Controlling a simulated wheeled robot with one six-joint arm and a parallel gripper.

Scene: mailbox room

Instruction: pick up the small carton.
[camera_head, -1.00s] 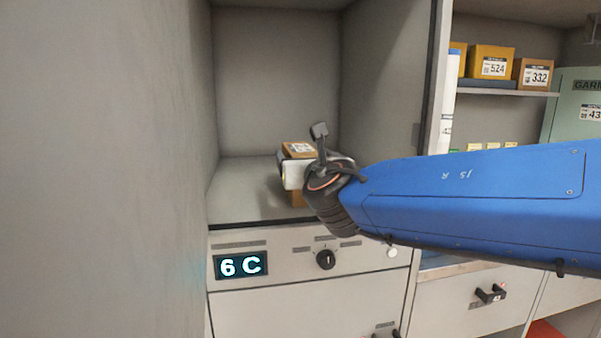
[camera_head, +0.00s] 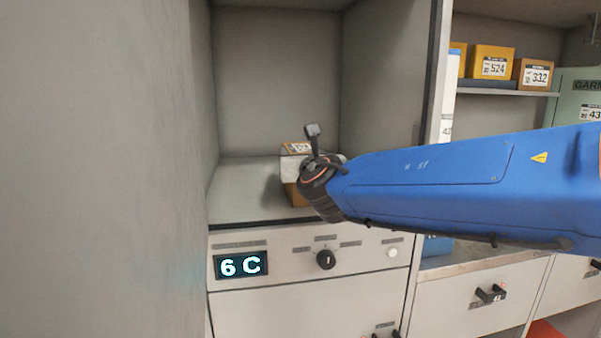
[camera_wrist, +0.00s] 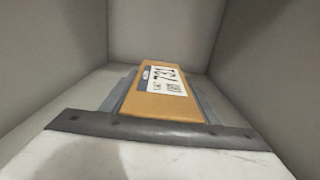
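The small carton (camera_head: 291,195) is orange-brown and stands on the floor of the open compartment above the 6 C display. Its top shows a white label in the head view. In the wrist view the carton (camera_wrist: 160,104) lies straight ahead, its label reading 731. My gripper (camera_wrist: 165,96) has its grey fingers apart, one along each side of the carton. Whether they press on it is hard to see. In the head view my gripper (camera_head: 297,168) is at the carton, and its white body and dark wrist hide part of it.
Grey compartment walls (camera_head: 275,80) stand close on both sides and behind. Below is a panel with a 6 C display (camera_head: 241,265) and a knob (camera_head: 326,259). A shelf (camera_head: 505,92) at right holds yellow and brown boxes. The compartment floor left of the carton is clear.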

